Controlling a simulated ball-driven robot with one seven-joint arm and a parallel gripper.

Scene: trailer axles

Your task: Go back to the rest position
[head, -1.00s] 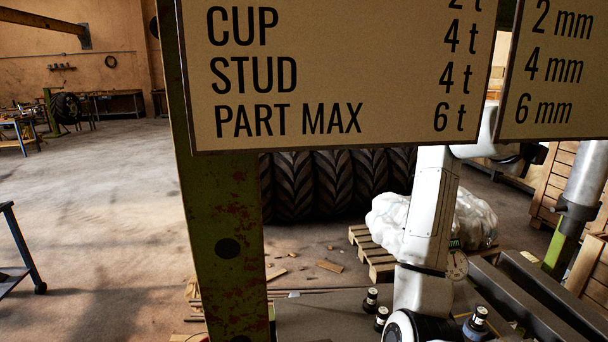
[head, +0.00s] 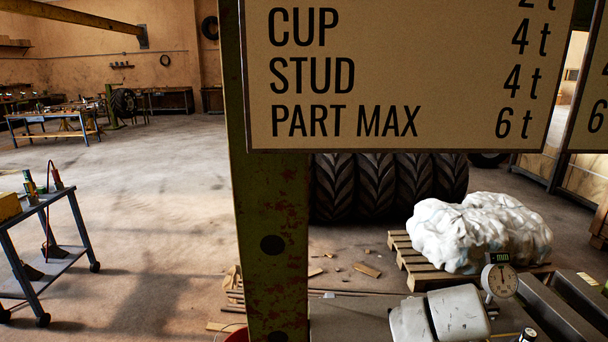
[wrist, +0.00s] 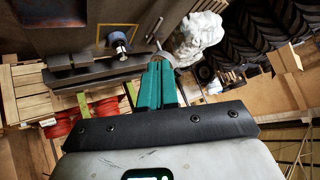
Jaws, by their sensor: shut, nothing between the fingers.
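My gripper (wrist: 158,70) shows in the wrist view as two teal fingers pressed together, with nothing between them. The fingers extend over the dark bench (wrist: 75,22) and rails, and I cannot tell their height above them. In the head view the fingers are not visible. A pale grey-white part at the bottom right there looks like part of my arm.
A green post and a sign board (head: 400,80) stand close in front of the head camera. A wrapped white bundle (head: 480,232) lies on a pallet by large tyres (head: 385,187). A dial gauge (head: 502,280) stands near the bench. A wheeled cart (head: 65,265) is left; floor between is open.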

